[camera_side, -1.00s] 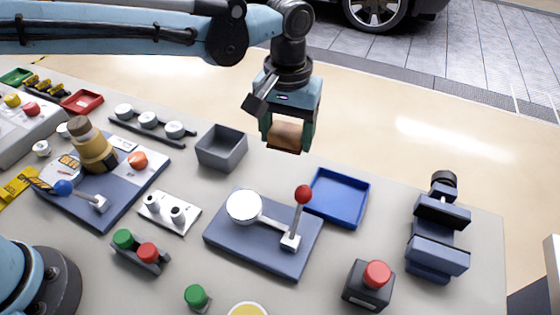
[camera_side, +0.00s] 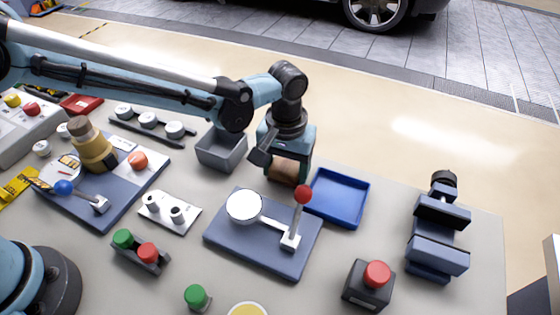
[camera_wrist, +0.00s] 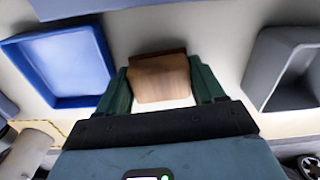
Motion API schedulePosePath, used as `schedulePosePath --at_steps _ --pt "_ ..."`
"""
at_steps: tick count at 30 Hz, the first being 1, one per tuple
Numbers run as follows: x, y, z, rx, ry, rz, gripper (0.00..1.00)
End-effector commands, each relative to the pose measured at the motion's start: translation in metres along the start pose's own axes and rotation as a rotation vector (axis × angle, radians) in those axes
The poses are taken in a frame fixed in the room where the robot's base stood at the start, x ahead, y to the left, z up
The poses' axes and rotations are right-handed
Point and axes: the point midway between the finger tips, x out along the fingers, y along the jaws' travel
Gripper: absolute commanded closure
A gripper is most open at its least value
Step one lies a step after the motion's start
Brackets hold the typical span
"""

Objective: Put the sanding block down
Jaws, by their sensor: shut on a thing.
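The sanding block (camera_side: 284,171) is a brown wooden block with a darker strip along one edge. My gripper (camera_side: 286,174) is shut on it, low over the bench between the grey bin and the blue tray. In the wrist view the block (camera_wrist: 160,78) sits between my two green fingers (camera_wrist: 162,88), with bare bench around it. I cannot tell whether its underside touches the bench.
The blue tray (camera_side: 338,218) is close on the right and the grey bin (camera_side: 222,160) close on the left; both look empty. In front stands a blue plate (camera_side: 262,258) with a red-knobbed lever (camera_side: 303,195). A vise (camera_side: 437,240) is at far right.

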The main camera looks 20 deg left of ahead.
Motion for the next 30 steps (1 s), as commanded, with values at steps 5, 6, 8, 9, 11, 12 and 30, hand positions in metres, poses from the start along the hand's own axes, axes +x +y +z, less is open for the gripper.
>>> schedulePosePath --at_steps 5,6,8,9,11,12,30 --pt "0.001 0.0 0.0 0.0 0.0 0.0 0.65" --pt "0.001 0.0 0.0 0.0 0.0 0.0 0.65" --pt "0.001 0.0 0.0 0.0 0.0 0.0 0.65" --pt "0.002 0.0 0.0 0.0 0.0 0.0 0.65" --pt "0.004 0.0 0.0 0.0 0.0 0.0 0.65" --pt "0.005 0.0 0.0 0.0 0.0 0.0 0.65" --pt "0.015 0.0 0.0 0.0 0.002 0.001 0.08"
